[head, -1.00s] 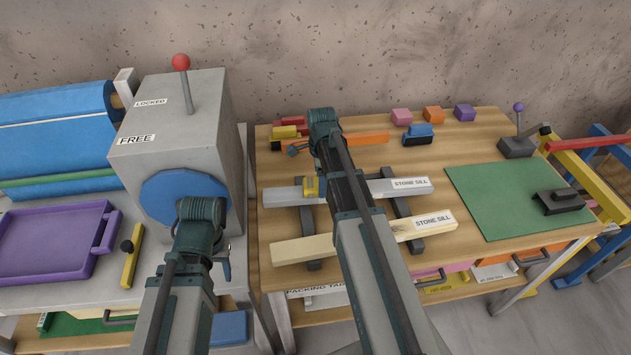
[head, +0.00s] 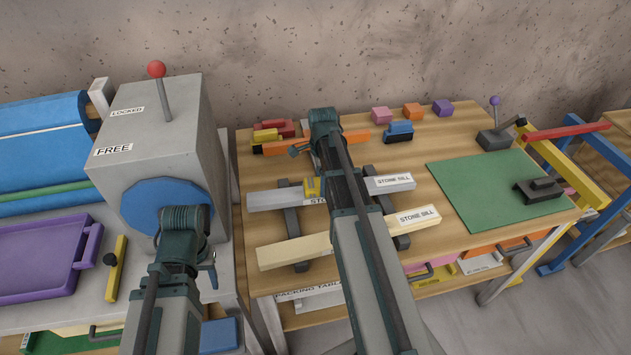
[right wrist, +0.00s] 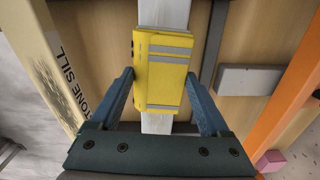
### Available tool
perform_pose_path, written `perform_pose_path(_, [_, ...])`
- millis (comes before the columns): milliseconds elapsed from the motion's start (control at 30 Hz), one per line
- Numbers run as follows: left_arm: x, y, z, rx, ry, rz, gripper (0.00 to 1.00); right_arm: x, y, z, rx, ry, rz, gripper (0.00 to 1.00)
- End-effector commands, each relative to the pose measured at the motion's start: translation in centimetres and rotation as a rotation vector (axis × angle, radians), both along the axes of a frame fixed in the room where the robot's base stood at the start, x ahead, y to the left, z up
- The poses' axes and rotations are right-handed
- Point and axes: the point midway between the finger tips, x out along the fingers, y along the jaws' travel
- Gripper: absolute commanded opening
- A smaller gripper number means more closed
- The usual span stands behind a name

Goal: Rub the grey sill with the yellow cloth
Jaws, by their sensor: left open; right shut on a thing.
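The grey sill (head: 395,181), labelled STONE SILL, lies across dark supports on the wooden bench. The yellow cloth (head: 313,188), with grey stripes, rests on its left part. In the right wrist view my right gripper (right wrist: 160,80) is shut on the cloth (right wrist: 160,72), one finger on each side, over the pale sill (right wrist: 163,14).
A cream sill (head: 290,250), also labelled, lies parallel and nearer. Behind are an orange bar (head: 355,136), a blue-topped block (head: 398,131) and coloured cubes (head: 412,111). A green mat (head: 480,190) lies right. The grey machine (head: 150,130) stands left of the bench.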

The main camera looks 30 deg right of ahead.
Motion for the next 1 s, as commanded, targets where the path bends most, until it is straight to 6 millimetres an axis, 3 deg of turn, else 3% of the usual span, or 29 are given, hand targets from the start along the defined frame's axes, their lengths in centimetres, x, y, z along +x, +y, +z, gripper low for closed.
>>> perform_pose_path(267, [0.0, 0.0, 0.0, 0.0, 0.0, 0.0, 0.5, -0.2, -0.7, 0.0, -0.003, 0.001, -0.003, 0.36])
perform_pose_path(633, [0.0, 0.0, 0.2, 0.0, 0.0, 0.0, 0.5, -1.0, -3.4, 0.2, -0.003, 0.001, -0.003, 0.36])
perform_pose_path(1000, [0.0, 0.0, 0.1, 0.0, 0.0, 0.0, 0.5, -1.2, -4.2, 0.1, -0.002, 0.001, -0.002, 0.36])
